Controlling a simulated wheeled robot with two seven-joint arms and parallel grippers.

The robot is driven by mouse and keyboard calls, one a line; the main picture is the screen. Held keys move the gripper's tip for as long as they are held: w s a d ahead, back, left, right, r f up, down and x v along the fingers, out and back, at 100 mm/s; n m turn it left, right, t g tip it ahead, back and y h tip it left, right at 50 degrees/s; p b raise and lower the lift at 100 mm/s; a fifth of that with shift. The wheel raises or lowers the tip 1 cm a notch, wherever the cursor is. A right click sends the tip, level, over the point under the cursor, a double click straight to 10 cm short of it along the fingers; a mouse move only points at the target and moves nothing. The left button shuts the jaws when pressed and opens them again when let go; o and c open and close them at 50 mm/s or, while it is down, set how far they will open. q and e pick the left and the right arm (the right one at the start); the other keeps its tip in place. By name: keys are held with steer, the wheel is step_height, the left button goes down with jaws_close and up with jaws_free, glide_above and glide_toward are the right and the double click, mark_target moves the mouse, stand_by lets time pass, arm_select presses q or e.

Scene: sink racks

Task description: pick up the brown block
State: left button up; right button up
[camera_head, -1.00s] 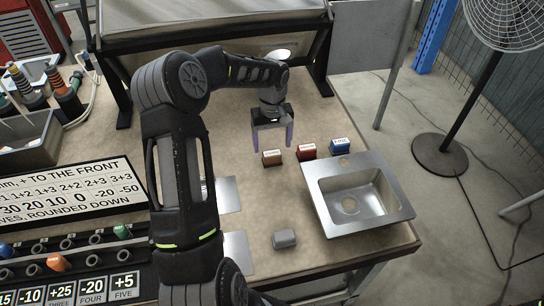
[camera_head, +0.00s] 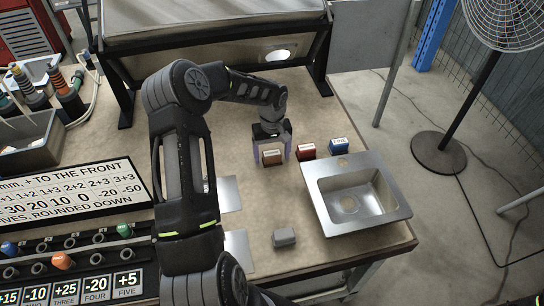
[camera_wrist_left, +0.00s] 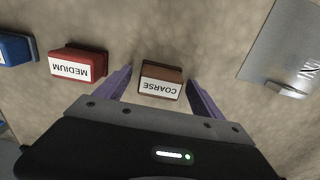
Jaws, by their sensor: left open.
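The brown block (camera_head: 272,157) stands on the tan table, left of the red block. In the left wrist view the brown block (camera_wrist_left: 160,82) carries a white label reading COARSE. My left gripper (camera_head: 272,155) is open, with its purple fingers on either side of the brown block. In the left wrist view the left gripper's fingers (camera_wrist_left: 158,92) flank the block, with a gap on each side. My right gripper is in neither view.
A red block (camera_head: 307,151) labelled MEDIUM and a blue block (camera_head: 339,146) stand in a row to the right. A metal sink (camera_head: 325,200) is in front of them. A grey block (camera_head: 284,237) lies nearer me. Bare table surrounds the brown block.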

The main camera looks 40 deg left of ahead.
mark_target(272, 153)
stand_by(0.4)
arm_select(q)
steer(key=c, duration=1.5)
steer(key=shift+r, duration=0.1)
step_height(272, 153, up, 9)
steer(key=shift+f+b, duration=0.15)
steer(key=shift+b, duration=0.9)
steer(key=shift+r, duration=0.6)
